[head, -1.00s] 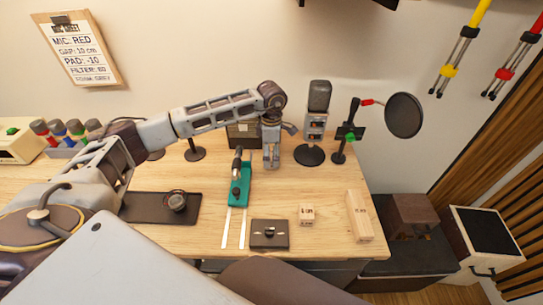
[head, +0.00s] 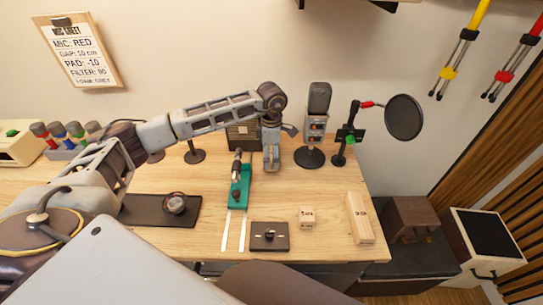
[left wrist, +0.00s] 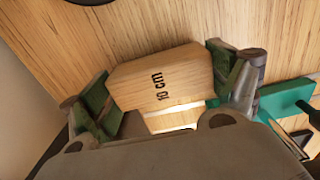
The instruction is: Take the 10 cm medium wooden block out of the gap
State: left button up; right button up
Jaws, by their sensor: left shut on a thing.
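The medium wooden block (left wrist: 160,80), marked "10 cm", fills the middle of the left wrist view, between the green pads of my left gripper (left wrist: 165,95). The pads press on its two ends and the gripper is shut on it. In the head view my left gripper (head: 272,160) points down over the back of the desk, left of the grey microphone (head: 319,100). The block is mostly hidden behind the fingers there. Whether it touches the desk is hard to tell. The pop filter (head: 403,116) stands on its stand right of the microphone. My right gripper is out of view.
A teal slider (head: 240,187) on white rails lies left of the gripper. A small block (head: 307,217), a long block (head: 359,217) and a dark box with a knob (head: 270,236) lie toward the front. The desk between them and the microphone is clear.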

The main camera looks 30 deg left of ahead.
aim_at(271, 158)
pick_arm(q)
jog(key=shift+r, duration=0.3)
notch_tip(271, 158, up, 4)
jog(key=shift+r+b, duration=0.15)
jog(key=shift+b, duration=0.2)
jog(key=shift+s+d+r, duration=0.1)
jog(key=shift+s+r, duration=0.15)
jog(key=shift+r, duration=0.6)
jog(key=shift+s+d, duration=0.4)
jog(key=shift+s, duration=0.35)
jog(key=s+d+b, duration=0.1)
jog(key=s+d, duration=0.2)
jog(key=s, duration=0.5)
jog(key=s+d+b, duration=0.2)
jog(key=s+d, duration=0.2)
jog(key=s, duration=0.4)
jog(key=shift+d, duration=0.3)
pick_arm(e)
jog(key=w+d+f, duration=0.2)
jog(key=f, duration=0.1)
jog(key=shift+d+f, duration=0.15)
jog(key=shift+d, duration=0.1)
